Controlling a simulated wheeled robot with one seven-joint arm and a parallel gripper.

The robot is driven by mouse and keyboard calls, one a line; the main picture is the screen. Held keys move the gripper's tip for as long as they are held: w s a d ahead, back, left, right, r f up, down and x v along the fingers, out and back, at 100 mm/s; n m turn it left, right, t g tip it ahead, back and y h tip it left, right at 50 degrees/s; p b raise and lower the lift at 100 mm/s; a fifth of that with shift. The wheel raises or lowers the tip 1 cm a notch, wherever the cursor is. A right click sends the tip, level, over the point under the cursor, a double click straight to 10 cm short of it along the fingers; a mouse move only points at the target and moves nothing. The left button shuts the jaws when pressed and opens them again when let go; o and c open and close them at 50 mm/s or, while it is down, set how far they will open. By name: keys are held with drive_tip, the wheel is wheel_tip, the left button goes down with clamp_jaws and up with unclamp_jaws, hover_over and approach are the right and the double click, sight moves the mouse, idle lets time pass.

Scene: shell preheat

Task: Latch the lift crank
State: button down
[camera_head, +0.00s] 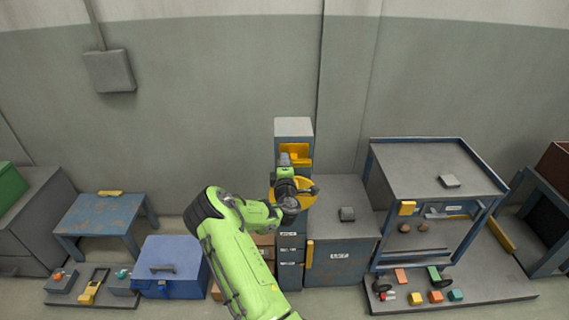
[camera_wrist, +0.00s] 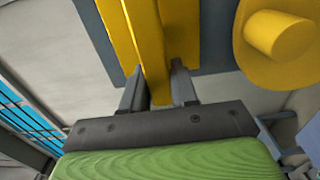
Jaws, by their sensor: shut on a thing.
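My gripper (camera_wrist: 157,88) is shut on a long yellow bar (camera_wrist: 140,35), which runs between its two fingers and past their tips. A yellow disc (camera_wrist: 248,42) with a round knob (camera_wrist: 280,36) stands just right of the bar in the wrist view, apart from the fingers. In the head view my gripper (camera_head: 288,156) is at the grey-topped column, by a yellow part (camera_head: 298,150) on its front. More yellow (camera_head: 309,193) shows behind my wrist, which partly hides it. I cannot tell which yellow part is the latch.
A blue-framed bench (camera_head: 430,165) is farther right. A blue box (camera_head: 170,265) and a low blue table (camera_head: 100,214) are at left.

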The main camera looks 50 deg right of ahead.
drive_tip(key=shift+f, duration=0.1)
idle(0.3)
drive_tip(key=c, duration=1)
unclamp_jaws()
drive_tip(key=shift+o, duration=0.2)
drive_tip(key=shift+s+a, duration=0.1)
drive_tip(key=b+v, duration=1.3)
drive_tip(key=v, duration=0.2)
drive_tip(key=shift+s+a, duration=0.2)
